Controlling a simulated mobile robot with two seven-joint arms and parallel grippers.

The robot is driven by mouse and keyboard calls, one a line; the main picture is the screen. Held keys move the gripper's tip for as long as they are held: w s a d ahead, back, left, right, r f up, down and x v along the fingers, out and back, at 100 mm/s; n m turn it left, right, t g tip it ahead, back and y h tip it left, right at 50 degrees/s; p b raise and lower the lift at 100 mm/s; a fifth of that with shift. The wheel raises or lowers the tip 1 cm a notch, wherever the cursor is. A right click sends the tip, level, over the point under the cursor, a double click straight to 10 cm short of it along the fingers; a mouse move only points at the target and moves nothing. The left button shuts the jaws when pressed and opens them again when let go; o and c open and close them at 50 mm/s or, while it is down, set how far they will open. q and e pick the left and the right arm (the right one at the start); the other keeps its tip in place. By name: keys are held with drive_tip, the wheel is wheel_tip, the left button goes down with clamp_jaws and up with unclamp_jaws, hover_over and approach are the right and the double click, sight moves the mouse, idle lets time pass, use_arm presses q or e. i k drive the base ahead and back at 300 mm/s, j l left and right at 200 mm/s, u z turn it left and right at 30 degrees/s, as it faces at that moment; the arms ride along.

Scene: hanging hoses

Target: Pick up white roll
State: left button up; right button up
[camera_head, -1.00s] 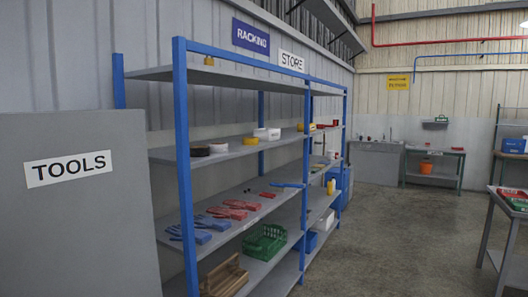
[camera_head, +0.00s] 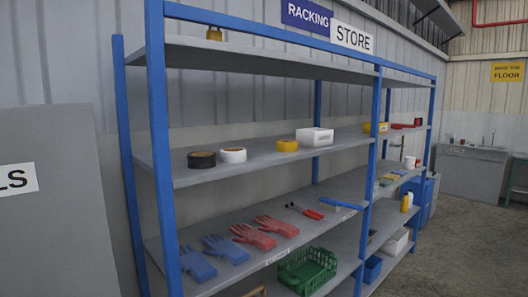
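A white roll (camera_head: 233,155) lies flat on the second shelf from the top of the blue-posted rack. It sits between a black roll (camera_head: 202,160) on its left and a yellow roll (camera_head: 287,145) on its right, with small gaps between them. Neither of my grippers shows in the head view.
The shelf (camera_head: 262,165) also carries a white box (camera_head: 315,137). Below are blue gloves (camera_head: 225,248), red gloves (camera_head: 275,226), hand tools and a green crate (camera_head: 307,270). A blue post (camera_head: 163,150) stands left of the rolls. A grey cabinet (camera_head: 55,220) is at the left.

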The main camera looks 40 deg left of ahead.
sight(229, 155)
drive_tip(key=i+l+u, duration=0.1)
drive_tip(key=i, duration=0.55)
drive_tip(key=i+l+u, duration=0.1)
drive_tip(key=i, duration=0.6)
drive_tip(key=i+u, duration=0.25)
drive_tip(key=u, duration=0.15)
drive_tip(key=i+l+u, duration=0.15)
drive_tip(key=u, duration=0.2)
drive_tip(key=i+l+u, duration=0.2)
drive_tip(key=u, duration=0.2)
drive_tip(key=i+l+u, duration=0.1)
drive_tip(key=u, duration=0.3)
drive_tip(key=i+l+u, duration=0.2)
drive_tip(key=u, duration=0.2)
drive_tip(key=i+l+u, duration=0.2)
drive_tip(key=u, duration=0.2)
drive_tip(key=i+l+u, duration=0.15)
drive_tip(key=l+u, duration=0.15)
drive_tip(key=i+l+u, duration=0.15)
drive_tip(key=l+u, duration=0.15)
drive_tip(key=i+l+u, duration=0.1)
drive_tip(key=l+u, duration=0.2)
